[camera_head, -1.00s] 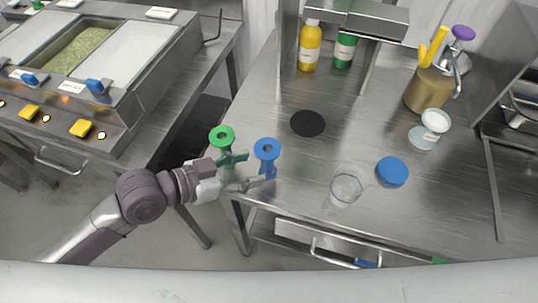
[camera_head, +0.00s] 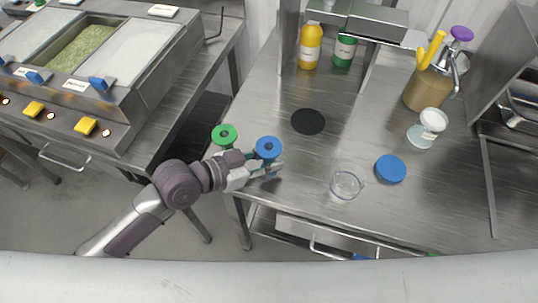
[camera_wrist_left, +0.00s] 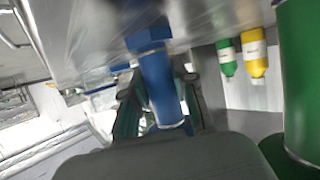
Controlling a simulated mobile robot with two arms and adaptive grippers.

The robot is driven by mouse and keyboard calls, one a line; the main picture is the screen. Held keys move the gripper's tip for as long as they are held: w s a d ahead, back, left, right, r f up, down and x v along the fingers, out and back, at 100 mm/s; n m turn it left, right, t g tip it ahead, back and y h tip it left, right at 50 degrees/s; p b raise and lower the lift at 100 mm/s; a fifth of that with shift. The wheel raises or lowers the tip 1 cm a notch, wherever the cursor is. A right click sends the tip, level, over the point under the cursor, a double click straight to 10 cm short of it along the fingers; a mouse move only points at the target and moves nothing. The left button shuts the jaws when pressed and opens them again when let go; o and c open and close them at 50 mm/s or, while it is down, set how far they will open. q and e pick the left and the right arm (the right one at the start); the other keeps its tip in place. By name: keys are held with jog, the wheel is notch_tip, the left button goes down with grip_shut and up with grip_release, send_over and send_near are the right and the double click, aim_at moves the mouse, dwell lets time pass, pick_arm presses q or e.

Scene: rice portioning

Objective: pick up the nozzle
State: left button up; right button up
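A blue nozzle (camera_head: 268,148) with a round flanged top stands upright at the counter's left edge. A green nozzle (camera_head: 225,135) stands close to its left. My left gripper (camera_head: 266,167) is at the blue nozzle's stem, just below its flange. In the left wrist view, the blue stem (camera_wrist_left: 161,85) lies between the two fingers of my left gripper (camera_wrist_left: 158,105), which look spread on either side of it. The green nozzle (camera_wrist_left: 300,75) is large and close at the right of that view. My right gripper is not in view.
A clear cup (camera_head: 346,185), a blue lid (camera_head: 390,169) and a black disc (camera_head: 308,121) are on the steel counter. A yellow bottle (camera_head: 309,48) and a green bottle (camera_head: 344,52) stand at the back. A rice station (camera_head: 150,75) is at left.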

aim_at(268, 152)
pick_arm(q)
grip_shut()
jog(key=shift+r, duration=0.55)
jog(key=r, duration=0.2)
jog(key=d+r, duration=0.1)
jog(key=r, duration=0.1)
jog(key=shift+s, duration=0.35)
jog(key=s+d+r, duration=0.5)
jog(key=d+r, duration=0.1)
jog(key=d, duration=0.2)
jog(key=shift+s+d, duration=0.35)
jog(key=shift+s, duration=0.05)
